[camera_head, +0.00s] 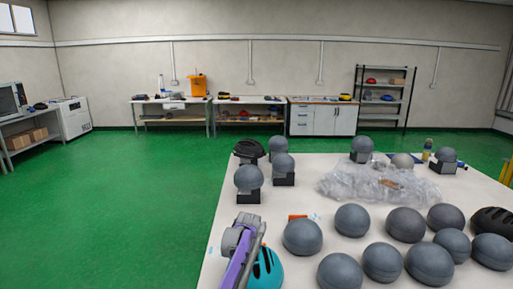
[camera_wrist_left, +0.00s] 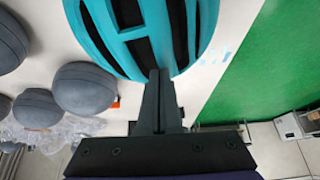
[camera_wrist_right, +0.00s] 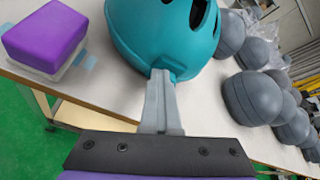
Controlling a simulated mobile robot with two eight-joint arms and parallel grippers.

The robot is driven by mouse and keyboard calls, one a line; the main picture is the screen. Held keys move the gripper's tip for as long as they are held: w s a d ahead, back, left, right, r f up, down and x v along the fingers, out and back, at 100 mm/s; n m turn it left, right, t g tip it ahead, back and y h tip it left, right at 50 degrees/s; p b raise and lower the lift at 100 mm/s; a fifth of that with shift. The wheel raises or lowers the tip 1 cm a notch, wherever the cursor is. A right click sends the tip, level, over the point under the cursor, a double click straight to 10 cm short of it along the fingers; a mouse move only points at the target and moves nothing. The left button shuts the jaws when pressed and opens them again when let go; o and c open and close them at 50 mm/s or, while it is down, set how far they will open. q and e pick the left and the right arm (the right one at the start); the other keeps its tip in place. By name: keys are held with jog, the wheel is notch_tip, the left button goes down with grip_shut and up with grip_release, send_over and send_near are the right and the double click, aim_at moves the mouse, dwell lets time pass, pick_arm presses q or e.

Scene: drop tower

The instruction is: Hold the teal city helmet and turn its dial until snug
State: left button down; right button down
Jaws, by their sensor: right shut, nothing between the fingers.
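The teal helmet (camera_head: 266,270) is at the near left edge of the white table in the head view, partly covered by my purple and grey left arm. In the left wrist view its vented shell (camera_wrist_left: 130,25) fills the top, and my left gripper (camera_wrist_left: 158,75) has its fingers together at the helmet's edge, seemingly closed on it. In the right wrist view the helmet (camera_wrist_right: 160,35) shows its smooth side, and my right gripper (camera_wrist_right: 160,75) is shut and empty with its tips at the lower rim. The dial cannot be made out. The fingertips' exact contact is unclear.
The table (camera_head: 280,205) holds several grey round headforms (camera_head: 302,236), a crumpled clear plastic heap (camera_head: 355,183) and black helmets (camera_head: 492,220). A purple block (camera_wrist_right: 45,35) lies near the table edge in the right wrist view. Green floor (camera_head: 130,200) is open to the left.

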jog(key=shift+d+f, duration=0.1)
jog(key=shift+d, duration=0.2)
jog(key=shift+d+r, duration=0.3)
jog(key=shift+d, duration=0.1)
jog(key=shift+d, duration=0.3)
jog(key=shift+r, duration=0.15)
jog(key=shift+a+r, duration=0.1)
jog(key=shift+r, duration=0.15)
jog(key=s, duration=0.6)
jog(key=shift+d, duration=0.25)
